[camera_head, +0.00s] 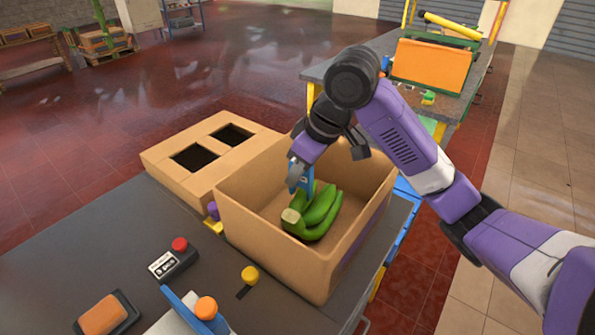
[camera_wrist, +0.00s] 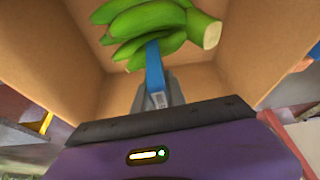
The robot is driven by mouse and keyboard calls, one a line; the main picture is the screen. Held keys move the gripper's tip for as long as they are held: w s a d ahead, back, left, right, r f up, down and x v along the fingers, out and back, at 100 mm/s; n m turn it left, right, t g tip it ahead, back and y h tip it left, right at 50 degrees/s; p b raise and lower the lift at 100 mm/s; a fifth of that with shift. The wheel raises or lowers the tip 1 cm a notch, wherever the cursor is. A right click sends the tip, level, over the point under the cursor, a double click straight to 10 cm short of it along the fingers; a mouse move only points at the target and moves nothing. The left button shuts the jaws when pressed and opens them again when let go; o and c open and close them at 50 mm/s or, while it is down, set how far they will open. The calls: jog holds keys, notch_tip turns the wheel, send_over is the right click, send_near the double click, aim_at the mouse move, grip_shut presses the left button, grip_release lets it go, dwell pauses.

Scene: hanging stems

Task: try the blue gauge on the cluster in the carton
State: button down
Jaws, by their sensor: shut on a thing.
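A cluster of green bananas (camera_head: 318,215) lies in the open cardboard carton (camera_head: 265,240), with its pale cut stem end toward the front left. My gripper (camera_head: 299,178) reaches down into the carton from above, just behind the cluster. It is shut on the blue gauge (camera_head: 308,181). In the wrist view the blue gauge (camera_wrist: 155,72) points from the jaws to the bananas (camera_wrist: 150,22), and its far end overlaps the lower fruit. I cannot tell whether it touches the fruit. The gauge's tip is partly hidden in the head view.
A box lid with two dark openings (camera_head: 190,178) lies left of the carton. A red-button box (camera_head: 173,259), a yellow knob (camera_head: 250,275) and an orange-topped block (camera_head: 105,313) are on the dark table. The carton walls closely surround my gripper. Another table (camera_head: 330,70) stands behind.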

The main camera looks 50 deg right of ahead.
jog(key=shift+f+b, duration=0.45)
jog(key=shift+f, duration=0.65)
dwell(3.1)
jog(key=shift+r, duration=0.1)
jog(key=shift+r+p, duration=4.25)
jog(key=shift+p, duration=0.05)
